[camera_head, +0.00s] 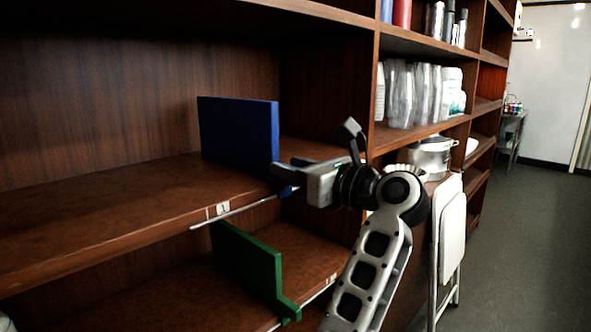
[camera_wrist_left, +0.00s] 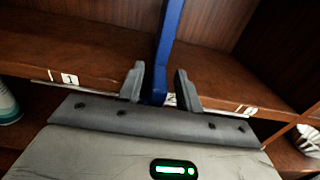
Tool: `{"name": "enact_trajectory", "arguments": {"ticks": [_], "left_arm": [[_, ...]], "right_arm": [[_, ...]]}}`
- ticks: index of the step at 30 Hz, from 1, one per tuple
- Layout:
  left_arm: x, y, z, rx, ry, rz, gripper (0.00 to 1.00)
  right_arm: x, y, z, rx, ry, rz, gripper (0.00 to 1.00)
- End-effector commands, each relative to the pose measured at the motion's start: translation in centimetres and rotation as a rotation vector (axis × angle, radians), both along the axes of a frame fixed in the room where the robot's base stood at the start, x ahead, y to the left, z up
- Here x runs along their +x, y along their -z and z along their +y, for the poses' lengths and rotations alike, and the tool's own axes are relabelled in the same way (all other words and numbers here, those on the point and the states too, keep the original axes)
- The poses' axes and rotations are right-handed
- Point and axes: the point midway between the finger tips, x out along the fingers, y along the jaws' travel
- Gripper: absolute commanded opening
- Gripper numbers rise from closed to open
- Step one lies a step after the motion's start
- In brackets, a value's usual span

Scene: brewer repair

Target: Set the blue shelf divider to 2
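The blue shelf divider (camera_head: 238,130) stands upright on the middle shelf, to the right of the label "1" (camera_head: 218,210). My left gripper (camera_head: 284,178) is at its front edge. In the left wrist view the divider (camera_wrist_left: 165,50) reaches between the two fingers of the left gripper (camera_wrist_left: 160,88). The fingers are spread, with gaps visible between them and the divider. The label "1" (camera_wrist_left: 69,78) also shows there left of the fingers, and another label (camera_wrist_left: 246,110), too small to read, is to the right. My right gripper is not in view.
A green divider (camera_head: 248,262) stands on the shelf below. A thin light strip (camera_head: 235,211) runs along the middle shelf's front edge. An upright wooden panel bounds the bay on the right, with clear cups (camera_head: 410,92) and a pot (camera_head: 432,150) beyond. The shelf left of the blue divider is clear.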

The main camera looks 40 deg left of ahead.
Motion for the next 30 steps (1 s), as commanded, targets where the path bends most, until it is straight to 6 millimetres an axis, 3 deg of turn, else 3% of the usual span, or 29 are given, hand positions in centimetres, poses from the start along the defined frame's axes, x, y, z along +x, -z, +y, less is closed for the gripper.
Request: {"name": "enact_trajectory", "arguments": {"ticks": [10, 21, 30], "left_arm": [[0.0, 0.1, -0.5, -0.002, 0.003, -0.001, 0.38], [-0.8, 0.2, -6.0, -0.003, 0.004, 0.001, 0.38], [-1.1, 0.0, -7.5, 0.000, 0.001, 0.000, 0.38]], "right_arm": [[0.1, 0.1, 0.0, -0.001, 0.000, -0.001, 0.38], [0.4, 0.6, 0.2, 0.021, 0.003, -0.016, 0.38], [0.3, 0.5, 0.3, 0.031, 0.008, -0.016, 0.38]]}}
